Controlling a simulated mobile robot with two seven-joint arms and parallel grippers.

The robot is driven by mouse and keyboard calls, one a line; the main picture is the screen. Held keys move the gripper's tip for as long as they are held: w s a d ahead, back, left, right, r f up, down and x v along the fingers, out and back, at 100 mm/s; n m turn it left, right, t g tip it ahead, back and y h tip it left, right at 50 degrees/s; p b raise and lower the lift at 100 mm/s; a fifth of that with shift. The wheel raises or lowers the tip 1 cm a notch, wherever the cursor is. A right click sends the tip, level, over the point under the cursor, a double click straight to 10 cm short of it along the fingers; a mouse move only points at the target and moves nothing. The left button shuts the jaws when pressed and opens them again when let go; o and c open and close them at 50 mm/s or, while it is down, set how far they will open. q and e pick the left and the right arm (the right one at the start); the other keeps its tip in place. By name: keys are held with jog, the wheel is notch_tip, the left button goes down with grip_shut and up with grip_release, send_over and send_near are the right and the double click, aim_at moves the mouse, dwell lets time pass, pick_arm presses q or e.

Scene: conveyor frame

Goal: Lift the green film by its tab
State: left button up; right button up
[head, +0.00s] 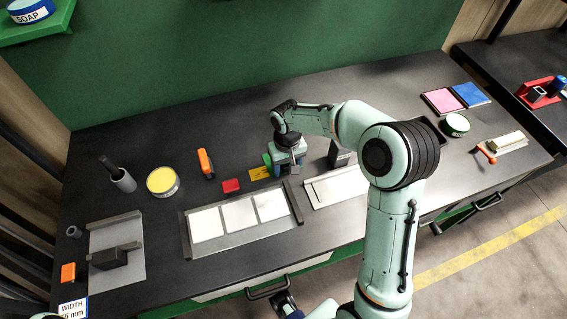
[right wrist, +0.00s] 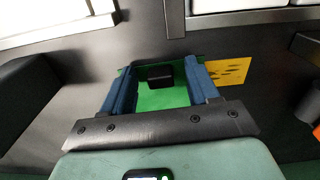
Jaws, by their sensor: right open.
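The green film (right wrist: 155,99) lies flat on the dark bench, below my right gripper in the right wrist view. A small black block, which looks like its tab (right wrist: 160,77), stands on it between the blue fingers. My right gripper (right wrist: 160,72) is open, with one finger on each side of the tab and a gap to it. In the head view only a corner of the green film (head: 267,159) shows, beside my right gripper (head: 289,166). The tab is hidden there. My left gripper (head: 287,304) shows partly at the bottom edge; its jaws are unclear.
A yellow sheet with holes (head: 260,173) lies next to the film. A tray with white panels (head: 187,235) lies in front. A dark block (head: 340,155) stands to the right.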

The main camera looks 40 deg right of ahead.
grip_shut()
